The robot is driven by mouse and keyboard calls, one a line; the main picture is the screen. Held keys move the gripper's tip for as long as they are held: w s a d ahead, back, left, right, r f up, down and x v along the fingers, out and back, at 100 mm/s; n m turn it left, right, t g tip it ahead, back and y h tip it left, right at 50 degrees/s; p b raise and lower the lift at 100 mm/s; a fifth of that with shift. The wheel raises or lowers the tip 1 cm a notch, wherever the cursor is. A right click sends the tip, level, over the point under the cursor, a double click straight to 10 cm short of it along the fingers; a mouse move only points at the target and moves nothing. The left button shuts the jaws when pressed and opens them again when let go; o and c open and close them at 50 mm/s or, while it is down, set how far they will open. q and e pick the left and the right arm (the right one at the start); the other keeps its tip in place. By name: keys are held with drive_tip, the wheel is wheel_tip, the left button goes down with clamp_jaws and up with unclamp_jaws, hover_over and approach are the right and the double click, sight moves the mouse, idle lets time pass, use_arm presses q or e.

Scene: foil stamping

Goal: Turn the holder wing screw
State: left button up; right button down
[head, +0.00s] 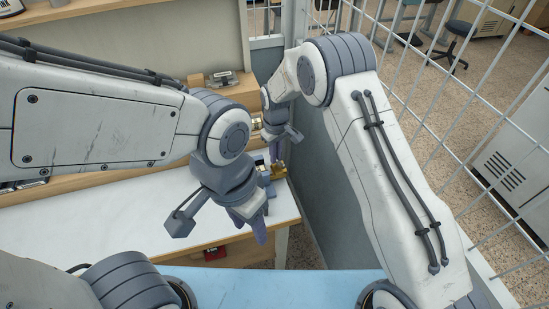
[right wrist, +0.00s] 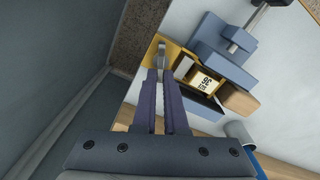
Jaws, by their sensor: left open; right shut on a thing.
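The wing screw (right wrist: 161,54) is a small grey metal piece at the edge of the brass-coloured holder (right wrist: 184,66). My right gripper (right wrist: 161,77) is shut on the wing screw, with its fingertips close around it. Dark lettering on a pale block (right wrist: 204,82) shows in the holder. In the head view the brass holder (head: 280,171) is small, at the right end of the white table, just below my right gripper (head: 275,148). My left gripper (head: 254,222) is open and empty, pointing down nearer the camera over the table's right end. Its fingers overlap in that view.
A blue clamp-like fixture (right wrist: 222,55) with a grey rod stands beside the holder. A grey cylindrical cup (right wrist: 238,130) is nearby. A grey panel (head: 318,165) and wire fence (head: 480,110) stand to the right. The white table (head: 100,215) is clear at left.

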drive_tip(key=m, duration=0.3)
drive_tip(key=m+b, duration=0.1)
drive_tip(key=m, duration=0.1)
drive_tip(key=shift+s+d+f+m, duration=0.1)
drive_tip(key=shift+d+f+m, duration=0.05)
drive_tip(key=shift+d+m, duration=0.15)
drive_tip(key=shift+d+m+b, duration=0.1)
drive_tip(key=shift+m+b, duration=0.2)
drive_tip(key=shift+m, duration=1)
drive_tip(key=shift+d+m, duration=0.1)
drive_tip(key=shift+m, duration=0.6)
drive_tip(key=shift+s+d+m, duration=0.1)
drive_tip(key=shift+m, duration=0.6)
drive_tip(key=m, duration=0.4)
drive_tip(key=m+b, duration=0.1)
drive_tip(key=shift+s+d+m, duration=0.15)
drive_tip(key=shift+d+m, duration=0.2)
drive_tip(key=shift+m, duration=0.05)
drive_tip(key=shift+s+d+m, duration=0.1)
drive_tip(key=shift+m, duration=1.2)
drive_tip(key=shift+s+d+m, duration=0.1)
drive_tip(key=shift+m, duration=1.2)
